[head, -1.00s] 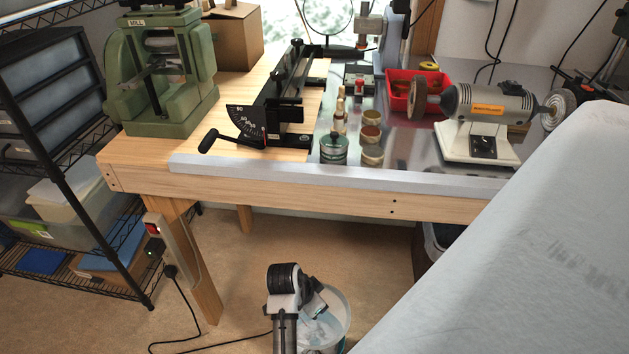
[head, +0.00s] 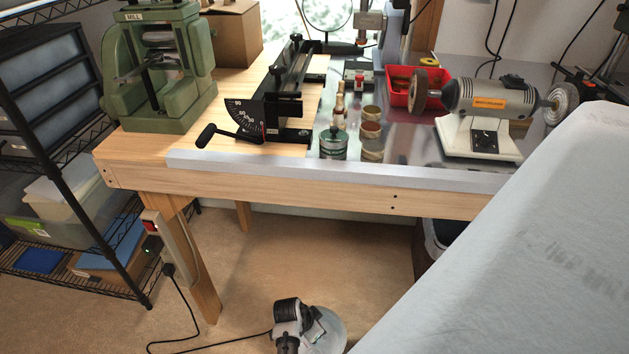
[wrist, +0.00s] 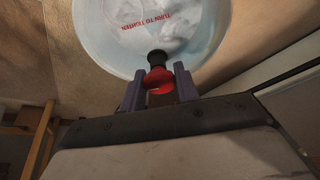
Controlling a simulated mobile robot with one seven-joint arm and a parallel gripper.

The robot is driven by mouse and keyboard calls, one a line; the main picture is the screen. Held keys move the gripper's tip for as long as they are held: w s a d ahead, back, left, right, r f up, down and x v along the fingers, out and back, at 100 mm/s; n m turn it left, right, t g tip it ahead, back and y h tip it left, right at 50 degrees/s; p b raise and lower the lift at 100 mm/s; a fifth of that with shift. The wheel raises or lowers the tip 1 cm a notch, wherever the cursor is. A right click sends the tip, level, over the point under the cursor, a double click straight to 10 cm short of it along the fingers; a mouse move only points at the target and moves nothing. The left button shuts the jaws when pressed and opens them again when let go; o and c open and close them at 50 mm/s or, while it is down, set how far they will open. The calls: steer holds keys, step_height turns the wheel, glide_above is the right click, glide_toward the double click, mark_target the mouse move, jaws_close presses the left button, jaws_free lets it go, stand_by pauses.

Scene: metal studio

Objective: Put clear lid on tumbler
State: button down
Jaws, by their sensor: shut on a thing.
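My gripper (wrist: 160,74) is shut on the red knob (wrist: 157,80) of the clear lid (wrist: 115,25), its two purple fingers on either side. A black part sits just beyond the knob. The lid is round and see-through, with red writing "TURN TO TIGHTEN", and pale shapes show through it. In the head view the lid (head: 332,335) is a round grey-white shape at the bottom edge, beside my wrist. The tumbler is not clearly separate from the lid in either view. I cannot tell whether the lid touches it.
A wooden workbench (head: 300,184) stands ahead, with a green mill (head: 160,75) and a bench grinder (head: 485,100) on it. Wire shelves (head: 75,170) stand at left. A large pale surface (head: 530,260) fills the lower right. A black cable (head: 190,310) lies on the floor.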

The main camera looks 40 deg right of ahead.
steer(key=shift+f, duration=0.1)
steer(key=c, duration=1)
jaws_free()
steer(key=shift+c, duration=0.2)
steer(key=p+v, duration=0.1)
steer(key=v, duration=1.1)
